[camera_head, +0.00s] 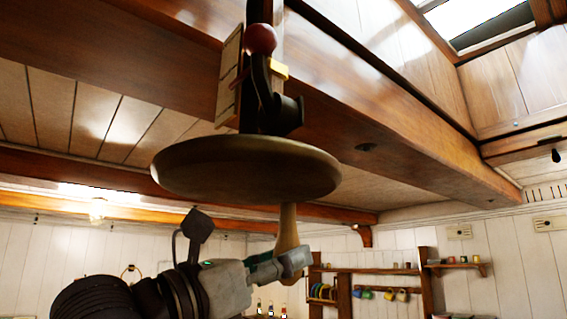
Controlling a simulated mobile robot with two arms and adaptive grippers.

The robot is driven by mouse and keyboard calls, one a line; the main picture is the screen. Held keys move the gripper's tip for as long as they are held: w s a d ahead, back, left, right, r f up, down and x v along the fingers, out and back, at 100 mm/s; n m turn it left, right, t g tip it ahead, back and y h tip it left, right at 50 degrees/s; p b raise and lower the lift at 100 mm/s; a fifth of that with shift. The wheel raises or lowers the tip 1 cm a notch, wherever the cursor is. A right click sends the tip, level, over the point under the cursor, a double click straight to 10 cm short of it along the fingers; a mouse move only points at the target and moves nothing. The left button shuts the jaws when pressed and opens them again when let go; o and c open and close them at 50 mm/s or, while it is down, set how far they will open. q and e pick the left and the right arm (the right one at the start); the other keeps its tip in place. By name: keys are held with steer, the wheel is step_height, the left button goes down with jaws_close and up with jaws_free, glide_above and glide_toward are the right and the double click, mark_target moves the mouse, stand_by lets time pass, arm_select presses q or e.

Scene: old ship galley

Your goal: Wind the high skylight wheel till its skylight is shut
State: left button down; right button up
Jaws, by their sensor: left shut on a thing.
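The high skylight wheel (240,165) is a round wooden disc hanging level under a black fitting on a ceiling beam. A pale wooden crank handle (288,226) points down from its right part. My left gripper (290,262) comes up from the lower left and is shut on the lower end of this handle. The far finger is partly hidden. The skylight (485,20) is at the top right, bright glass with a dark strip along its lower side; the picture cuts it off. My right gripper is not in view.
A black lever with a red ball knob (260,39) and a yellow piece (278,69) sits above the wheel. A heavy wooden beam (400,120) runs past it. A wall rack with mugs (402,295) and a small shelf (456,265) are far behind.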

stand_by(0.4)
arm_select(q)
steer(key=s+d+b, duration=0.4)
steer(key=s+b, duration=0.2)
steer(key=s, duration=0.2)
steer(key=s+a+b, duration=0.5)
steer(key=s+a, duration=0.2)
steer(key=a, duration=0.3)
steer(key=shift+s, duration=0.35)
steer(key=w+a, duration=0.3)
steer(key=a, duration=0.2)
steer(key=shift+w+a+r, duration=0.15)
steer(key=shift+w+a, duration=0.05)
steer(key=shift+a, duration=0.2)
